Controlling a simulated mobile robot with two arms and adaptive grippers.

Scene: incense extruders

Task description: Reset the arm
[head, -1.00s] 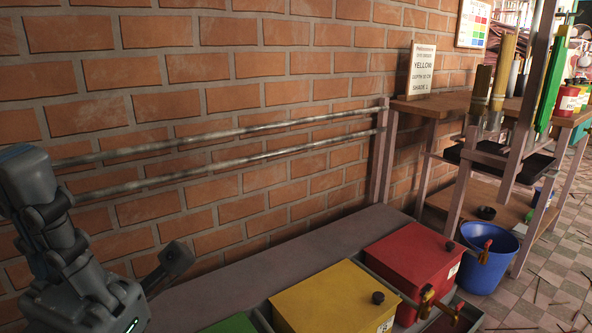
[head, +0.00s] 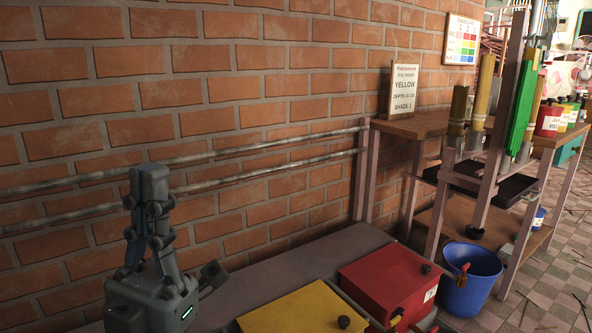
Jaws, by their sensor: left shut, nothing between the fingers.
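My left gripper (head: 149,181) is in the lower left of the head view, in front of the brick wall. Its dark grey fingers point up and are together, with nothing held between them. Its grey body with a small green light is below the fingers, near the bottom edge. It stands clear to the left of the coloured boxes. My right gripper is not in the view.
A low grey bench holds a yellow box (head: 285,312) and a red box (head: 388,284). A blue bucket (head: 474,287) stands on the floor. Metal rails (head: 260,152) run along the wall.

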